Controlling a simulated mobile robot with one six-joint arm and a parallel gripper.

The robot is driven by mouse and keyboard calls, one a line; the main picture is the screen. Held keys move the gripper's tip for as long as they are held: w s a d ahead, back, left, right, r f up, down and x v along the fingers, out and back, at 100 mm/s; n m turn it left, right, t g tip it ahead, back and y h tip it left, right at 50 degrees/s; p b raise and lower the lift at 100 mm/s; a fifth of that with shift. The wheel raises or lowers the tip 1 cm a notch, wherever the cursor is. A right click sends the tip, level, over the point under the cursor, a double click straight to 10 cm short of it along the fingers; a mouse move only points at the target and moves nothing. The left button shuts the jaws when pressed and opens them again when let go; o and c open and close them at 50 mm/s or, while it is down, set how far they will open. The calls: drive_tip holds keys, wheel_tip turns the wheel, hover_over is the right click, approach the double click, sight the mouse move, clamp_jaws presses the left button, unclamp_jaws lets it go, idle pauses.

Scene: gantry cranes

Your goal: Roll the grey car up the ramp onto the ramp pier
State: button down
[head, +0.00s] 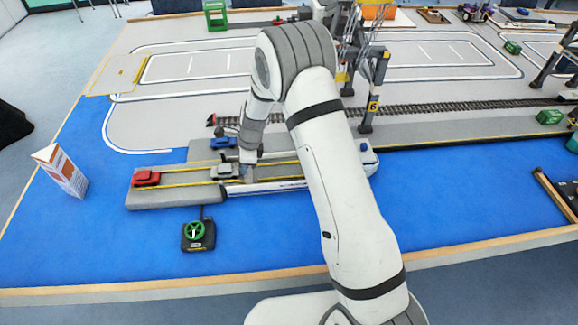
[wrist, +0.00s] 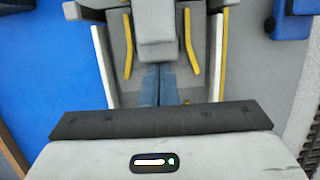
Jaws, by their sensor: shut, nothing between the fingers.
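The grey car (head: 224,172) stands between yellow guide strips on the grey ramp pier (head: 160,198), near the pier's right end. In the wrist view, the grey car (wrist: 156,22) is at the top centre, between two yellow strips. My gripper (head: 246,177) is right of the car, pointing down. In the wrist view, my gripper's fingers (wrist: 158,72) are together and empty, right at the car's near end; I cannot tell whether they touch it. The ramp surface under the fingers is mostly hidden by my gripper.
A red car (head: 146,178) stands at the pier's left end. A blue car (head: 223,142) is behind the grey one. A white boat (head: 268,187) lies right of the pier, partly behind my arm. A green-wheeled control box (head: 196,234) and a carton (head: 61,171) stand on blue.

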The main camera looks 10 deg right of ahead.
sight(213, 171)
drive_tip(key=shift+a+p, duration=1.15)
drive_tip(key=shift+a, duration=4.15)
drive_tip(key=shift+d, duration=0.1)
drive_tip(key=shift+d+r, duration=0.2)
drive_tip(key=shift+d, duration=0.3)
drive_tip(key=a+p+v, duration=0.2)
drive_tip(key=p+v, duration=0.4)
drive_tip(key=v, duration=0.3)
drive_tip(key=shift+r+p, duration=0.3)
drive_tip(key=shift+r, duration=0.35)
